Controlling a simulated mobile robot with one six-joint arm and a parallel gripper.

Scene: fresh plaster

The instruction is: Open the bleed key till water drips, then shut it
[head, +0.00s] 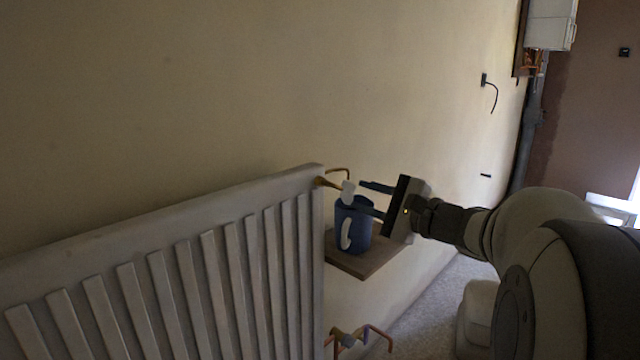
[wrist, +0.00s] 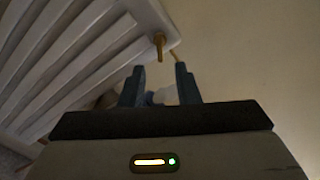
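The radiator (head: 190,265) is on the wall at the left, also in the wrist view (wrist: 75,50). A brass fitting (head: 326,182) sticks out near its top right corner; a brass stub shows beyond my fingers in the wrist view (wrist: 159,47). My gripper (head: 360,197) is open, fingers pointing left, tips close to the white piece. In the wrist view the fingers (wrist: 160,82) are apart. I cannot tell whether they touch it. No drip is visible.
Copper pipework (head: 365,334) is at the radiator's lower right. A white box (head: 551,22) hangs at the far right. Bare wall (head: 440,110) lies above the arm.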

